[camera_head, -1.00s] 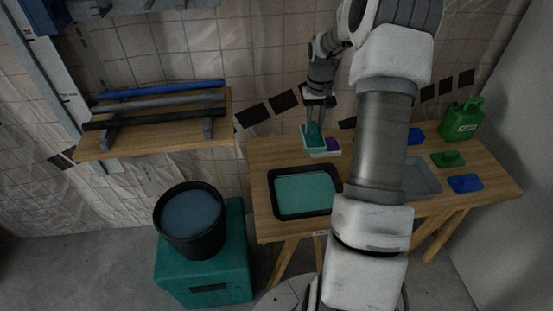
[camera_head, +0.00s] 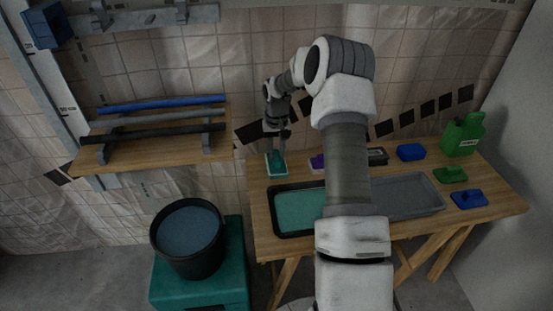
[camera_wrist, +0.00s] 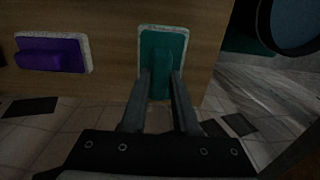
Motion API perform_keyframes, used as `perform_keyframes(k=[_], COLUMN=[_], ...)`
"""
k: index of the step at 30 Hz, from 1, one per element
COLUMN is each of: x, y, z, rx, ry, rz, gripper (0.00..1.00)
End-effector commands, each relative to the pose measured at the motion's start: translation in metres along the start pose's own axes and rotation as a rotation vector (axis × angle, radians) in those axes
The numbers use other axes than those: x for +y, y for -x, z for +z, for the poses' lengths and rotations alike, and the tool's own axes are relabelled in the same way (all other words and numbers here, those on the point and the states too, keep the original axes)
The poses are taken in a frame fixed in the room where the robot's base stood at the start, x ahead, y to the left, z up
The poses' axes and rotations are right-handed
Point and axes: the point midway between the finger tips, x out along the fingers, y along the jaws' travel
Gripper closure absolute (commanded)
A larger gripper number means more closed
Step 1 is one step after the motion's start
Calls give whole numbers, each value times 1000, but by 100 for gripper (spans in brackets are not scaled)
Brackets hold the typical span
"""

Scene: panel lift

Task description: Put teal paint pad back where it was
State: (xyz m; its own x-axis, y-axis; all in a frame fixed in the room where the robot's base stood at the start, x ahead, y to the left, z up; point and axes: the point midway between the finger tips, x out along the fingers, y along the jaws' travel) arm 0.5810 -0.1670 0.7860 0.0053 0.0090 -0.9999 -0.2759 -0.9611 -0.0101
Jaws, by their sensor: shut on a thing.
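The teal paint pad (camera_head: 277,171) has a pale base and a teal handle. It is at the back left corner of the wooden table (camera_head: 262,226), left of the purple pad (camera_head: 317,164). My gripper (camera_head: 276,150) is shut on the teal pad's handle from above. In the wrist view the teal pad (camera_wrist: 174,42) lies between my fingertips (camera_wrist: 160,76), over the table top near its edge. I cannot tell whether its base touches the wood. The purple pad (camera_wrist: 52,54) is apart from it in the wrist view.
A black-rimmed tray of teal paint (camera_head: 298,211) is in front of the pad. A grey tray (camera_head: 414,196), blue pad (camera_head: 411,152), green pad (camera_head: 450,175), another blue pad (camera_head: 468,199) and green can (camera_head: 462,136) are to the right. A bucket (camera_head: 188,238) stands left of the table.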

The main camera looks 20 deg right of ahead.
Motion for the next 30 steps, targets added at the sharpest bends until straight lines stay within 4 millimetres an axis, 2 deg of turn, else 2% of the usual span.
perform_keyframes(k=[1, 3, 14, 15, 20, 30], x=[0, 0, 0, 0, 1, 1], y=[-11, -19, -23, -24, -23, -19], z=[1, 1, 0, 0, 0, 0], rx=[-3, -2, 0, 0, 0, 0], ry=[0, -1, 0, 0, 0, 0], rz=[0, -1, 0, 0, 0, 0], gripper=[100, 100, 100, 69, 41, 41])
